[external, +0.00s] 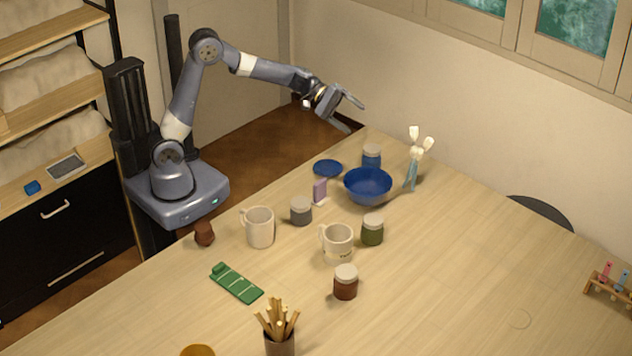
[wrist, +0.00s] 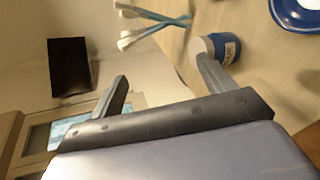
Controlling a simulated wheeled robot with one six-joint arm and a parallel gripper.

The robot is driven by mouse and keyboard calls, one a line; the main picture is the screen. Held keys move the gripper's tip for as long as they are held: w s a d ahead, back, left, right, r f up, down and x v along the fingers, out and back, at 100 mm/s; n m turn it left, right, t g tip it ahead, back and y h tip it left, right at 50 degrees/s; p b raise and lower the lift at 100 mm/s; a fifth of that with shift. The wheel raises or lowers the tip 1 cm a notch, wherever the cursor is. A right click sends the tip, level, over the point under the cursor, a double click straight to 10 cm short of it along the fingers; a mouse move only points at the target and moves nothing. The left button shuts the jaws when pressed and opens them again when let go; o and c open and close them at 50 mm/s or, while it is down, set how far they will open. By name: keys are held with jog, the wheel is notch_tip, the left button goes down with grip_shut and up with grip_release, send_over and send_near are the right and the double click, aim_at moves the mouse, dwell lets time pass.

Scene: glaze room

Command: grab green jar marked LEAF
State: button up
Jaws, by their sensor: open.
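A green jar (external: 372,232) with a pale lid stands upright on the table, just right of a cream mug (external: 337,243). Its label cannot be read from here, and the jar is not in the wrist view. My gripper (external: 355,117) is open and empty, up beyond the table's far left edge, well behind and above the green jar. In the wrist view, my open gripper (wrist: 160,68) has a blue jar (wrist: 228,50) with a pale lid beyond its right finger.
A grey jar (external: 301,212), a brown jar (external: 345,285) and another mug (external: 259,228) are nearby. The table's right side is mostly clear.

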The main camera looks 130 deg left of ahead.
jog(key=w+d+m+g+y+p, duration=0.1)
jog(key=w+d+m+p, duration=0.1)
jog(key=w+d+m, duration=0.45)
jog(key=w+d+m+p, duration=0.1)
jog(key=w+d+m, duration=0.2)
jog(key=w, duration=0.7)
jog(key=m+y+p, duration=0.2)
jog(key=m+p, duration=0.1)
jog(key=m, duration=0.6)
send_over(371, 218)
jog(key=s, duration=0.2)
jog(key=shift+d+f, duration=0.4)
jog(key=shift+f, duration=0.3)
jog(key=shift+f+b, duration=1.05)
jog(key=shift+f, duration=0.95)
notch_tip(371, 218, down, 4)
jog(key=shift+r+b, duration=0.1)
jog(key=shift+b, duration=0.5)
jog(key=shift+w+a+p, duration=0.2)
jog(key=shift+w+p, duration=0.05)
jog(key=shift+w, duration=0.25)
jog(key=shift+w+a+p, duration=0.2)
jog(key=shift+w, duration=0.25)
jog(key=shift+w+a+f, duration=0.15)
jog(key=shift+w+f, duration=0.1)
jog(key=shift+w, duration=0.05)
jog(key=shift+c, duration=0.4)
